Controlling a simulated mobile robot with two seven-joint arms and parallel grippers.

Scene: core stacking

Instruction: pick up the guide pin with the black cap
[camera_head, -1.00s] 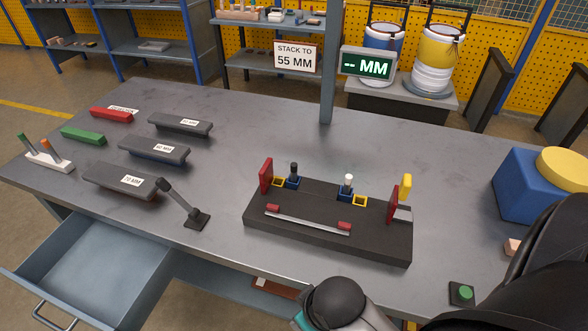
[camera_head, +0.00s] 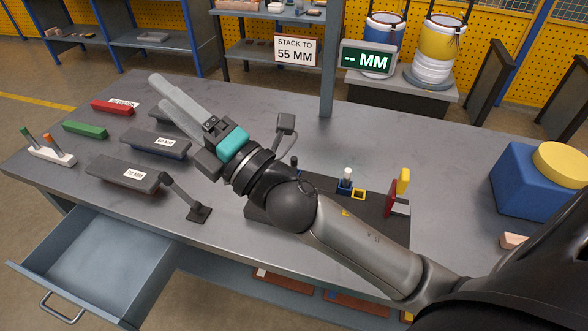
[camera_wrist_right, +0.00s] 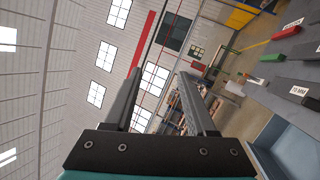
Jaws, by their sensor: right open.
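The guide pin with the black cap (camera_head: 295,162) stands at the back of the black fixture (camera_head: 375,228); only its dark top shows past my right arm, and its base is hidden. The guide pin with the white cap (camera_head: 346,179) stands upright in the fixture, to the right. My right gripper (camera_head: 157,91) is open and empty, raised over the left part of the table and well left of the black-capped pin. In the right wrist view its two fingers (camera_wrist_right: 159,72) are apart with nothing between them. My left gripper is not in view.
Grey labelled bars (camera_head: 122,173), a green bar (camera_head: 85,129) and a red bar (camera_head: 112,107) lie at the left. A small lamp-like stand (camera_head: 198,212) is close to the fixture. A drawer (camera_head: 95,262) is open at the front.

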